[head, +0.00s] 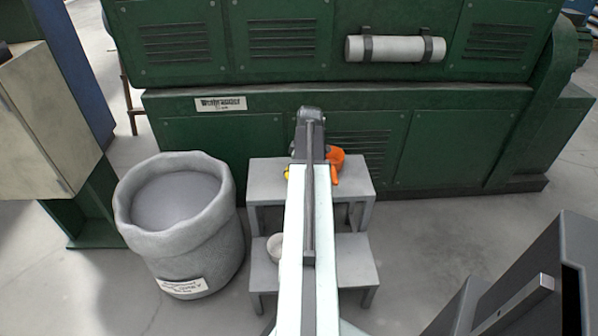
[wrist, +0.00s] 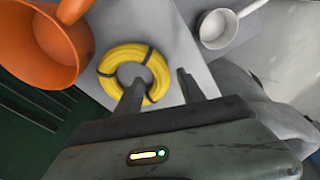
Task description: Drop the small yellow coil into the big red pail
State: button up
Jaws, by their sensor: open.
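A yellow coil (wrist: 108,66), a ring with dark bands, lies on the upper step in the wrist view. In the head view only a sliver of the coil (head: 286,173) shows beside my arm. My gripper (wrist: 160,77) is open, with nothing between its fingers. Its left finger overlaps the coil's near side and its right finger is off to the coil's right; I cannot tell whether they touch. An orange pail-like vessel with a thick handle (wrist: 30,50) is left of the coil. My arm partly hides this orange vessel (head: 337,158) in the head view.
A white handled pan (wrist: 216,29) is on the lower step (head: 350,262) of the grey stand. A large grey sack-like bin (head: 190,235) stands on the floor left of it. A green machine (head: 400,110) is behind. A dark cabinet (head: 570,270) is at right.

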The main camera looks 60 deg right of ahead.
notch_tip(320, 180, up, 9)
jog(key=s+p, duration=0.1)
jog(key=p, duration=0.6)
jog(key=shift+s+p, duration=0.15)
jog(key=shift+p, duration=0.15)
jog(key=shift+d, duration=0.1)
